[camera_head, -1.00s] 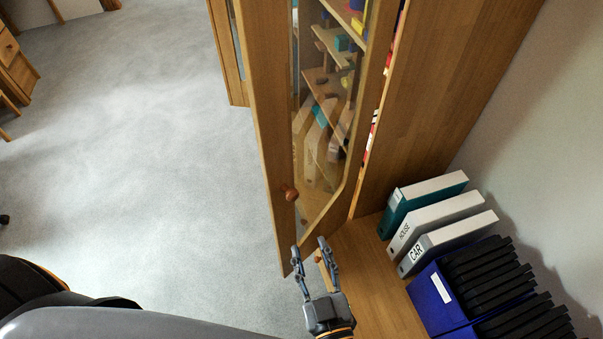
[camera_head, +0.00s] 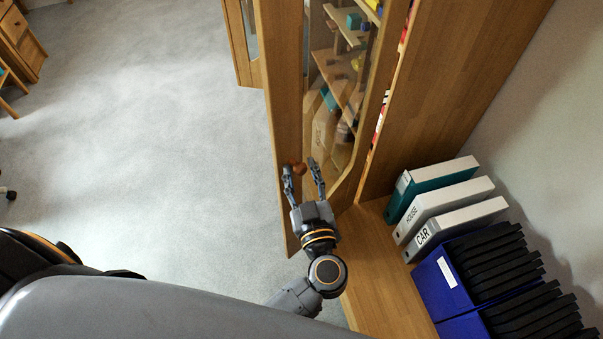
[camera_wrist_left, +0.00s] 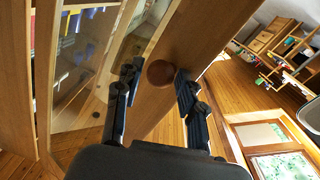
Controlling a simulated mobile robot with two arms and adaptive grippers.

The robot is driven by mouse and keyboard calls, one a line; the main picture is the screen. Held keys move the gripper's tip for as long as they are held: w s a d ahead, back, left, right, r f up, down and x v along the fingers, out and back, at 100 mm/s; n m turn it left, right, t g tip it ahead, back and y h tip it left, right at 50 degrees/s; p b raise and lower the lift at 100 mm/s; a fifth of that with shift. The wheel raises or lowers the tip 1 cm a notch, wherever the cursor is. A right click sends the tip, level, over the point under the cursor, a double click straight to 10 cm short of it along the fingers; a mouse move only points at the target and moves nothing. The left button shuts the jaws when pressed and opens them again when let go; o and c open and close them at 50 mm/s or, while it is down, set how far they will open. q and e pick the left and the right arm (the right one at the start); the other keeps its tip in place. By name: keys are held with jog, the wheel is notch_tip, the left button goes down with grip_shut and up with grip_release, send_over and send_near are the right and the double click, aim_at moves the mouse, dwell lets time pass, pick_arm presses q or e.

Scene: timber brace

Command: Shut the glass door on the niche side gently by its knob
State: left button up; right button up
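The glass door (camera_head: 287,130) with its wooden frame stands open from the tall cabinet. Its round wooden knob (camera_head: 299,169) is on the frame and shows large in the left wrist view (camera_wrist_left: 160,72). My left gripper (camera_head: 302,166) is open, with one finger on each side of the knob. In the left wrist view the gripper (camera_wrist_left: 157,75) has its fingertips apart around the knob, and gaps seem to show beside it. I cannot tell whether either finger touches it. My right gripper is not in view.
Cabinet shelves (camera_head: 340,88) show through the glass. Right of the door, a low wooden surface (camera_head: 382,285) bears binders (camera_head: 445,218) and a blue box of black folders (camera_head: 437,290). Open carpet (camera_head: 150,140) lies to the left.

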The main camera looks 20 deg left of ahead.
pick_arm(q)
jog(key=shift+c, duration=0.6)
jog(key=c, duration=0.7)
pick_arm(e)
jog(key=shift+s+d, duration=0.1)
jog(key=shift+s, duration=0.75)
pick_arm(q)
jog(key=shift+r, duration=0.1)
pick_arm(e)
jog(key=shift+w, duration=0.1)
